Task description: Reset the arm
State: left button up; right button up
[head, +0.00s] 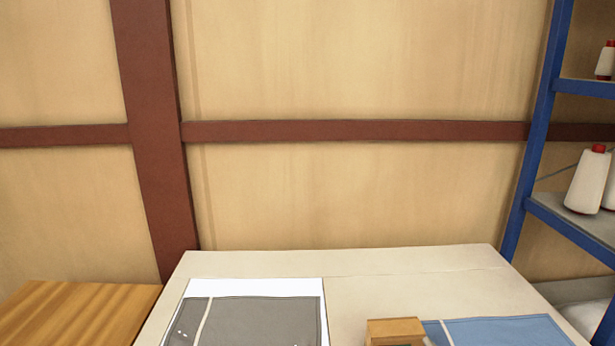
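Neither of my arms nor grippers shows in the head view. A pale table (410,287) stands ahead, its near part cut off by the bottom edge of the picture. A grey fabric piece (262,322) with a light stripe lies on a white sheet (255,287) on the table's left side. A blue fabric piece (505,332) with a light stripe lies on the right side. A small wooden block or box (395,328) sits just left of the blue fabric. Its lower part is cut off.
A wooden surface (75,310) stands left of the table. A blue-framed shelf (532,140) with white thread cones (586,182) with red tops stands at the right. A beige wall (350,60) with dark red beams (155,130) closes the back. The table's far middle is clear.

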jog(key=s+d+f+m+g, duration=0.1)
jog(key=s+f+m+g, duration=0.2)
jog(key=s+f+g, duration=0.55)
jog(key=s+d+f+m+g, duration=0.1)
jog(key=s+f+m+g, duration=0.25)
jog(key=s+f, duration=0.85)
jog(key=s+f+g, duration=0.1)
jog(key=s+f, duration=0.1)
jog(key=f, duration=0.9)
jog(key=s+f, duration=0.2)
jog(key=f, duration=1)
jog(key=s+d+f+g, duration=0.1)
jog(key=s+d+f, duration=0.2)
jog(key=s+f, duration=1.2)
jog(key=shift+s+f+n, duration=0.35)
jog(key=shift+s, duration=0.45)
